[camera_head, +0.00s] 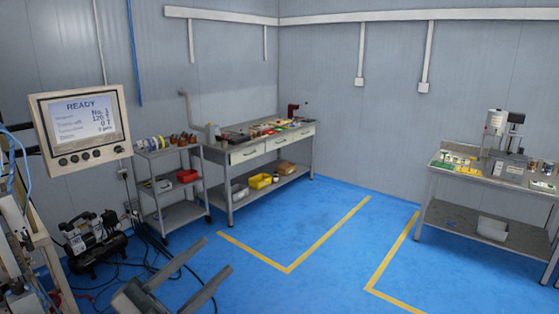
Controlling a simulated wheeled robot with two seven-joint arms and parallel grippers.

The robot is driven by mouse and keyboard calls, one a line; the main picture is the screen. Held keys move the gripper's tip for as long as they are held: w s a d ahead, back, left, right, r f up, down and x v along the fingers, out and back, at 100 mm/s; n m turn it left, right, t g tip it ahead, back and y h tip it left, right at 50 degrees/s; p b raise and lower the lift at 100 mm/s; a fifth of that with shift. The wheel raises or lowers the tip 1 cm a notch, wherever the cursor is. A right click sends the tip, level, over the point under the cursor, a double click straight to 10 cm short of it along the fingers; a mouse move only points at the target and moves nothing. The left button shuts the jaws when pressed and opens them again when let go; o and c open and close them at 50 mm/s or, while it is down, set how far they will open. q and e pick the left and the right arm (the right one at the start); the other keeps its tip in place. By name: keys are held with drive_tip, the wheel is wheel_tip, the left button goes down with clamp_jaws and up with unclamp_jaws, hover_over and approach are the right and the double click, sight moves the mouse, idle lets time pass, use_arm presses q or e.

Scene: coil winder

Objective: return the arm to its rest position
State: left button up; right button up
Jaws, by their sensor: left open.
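My left gripper (216,255) shows at the bottom of the head view, left of centre. Its two grey fingers are spread apart, with nothing between them. They point up and to the right over the blue floor. The rest of my left arm is cut off by the bottom edge of the picture. My right gripper is not in view.
A panel reading READY (80,128) and a compressor (92,240) are at the left. A shelf cart (178,216) and a workbench (232,152) stand at the back wall; another bench (440,216) is at the right. Open floor (330,260) with yellow lines lies between.

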use_arm(q)
drive_tip(key=w+a+f+n+t+y, duration=0.3)
drive_tip(key=a+f+n+t+y, duration=0.3)
drive_tip(key=a+f+n+y, duration=0.7)
drive_tip(key=s+f+n+g+y, duration=0.6)
drive_tip(key=f+n, duration=0.1)
drive_tip(key=f, duration=0.5)
drive_tip(key=s+d+f+g+h, duration=0.15)
drive_tip(key=s+f+g, duration=0.35)
drive_tip(key=s+f, duration=0.55)
drive_tip(key=s+d+f+g, duration=0.2)
drive_tip(key=s+f+g, duration=0.45)
drive_tip(key=s, duration=0.65)
wheel_tip(320, 180, down, 35)
drive_tip(key=s+b, duration=0.3)
drive_tip(key=b, duration=0.1)
drive_tip(key=s+a+f+g+b, duration=0.2)
drive_tip(key=s+a+f+b, duration=0.1)
drive_tip(key=s+f, duration=1.4)
wheel_tip(320, 180, down, 3)
drive_tip(key=shift+r+b, duration=0.2)
drive_tip(key=shift+b, duration=0.15)
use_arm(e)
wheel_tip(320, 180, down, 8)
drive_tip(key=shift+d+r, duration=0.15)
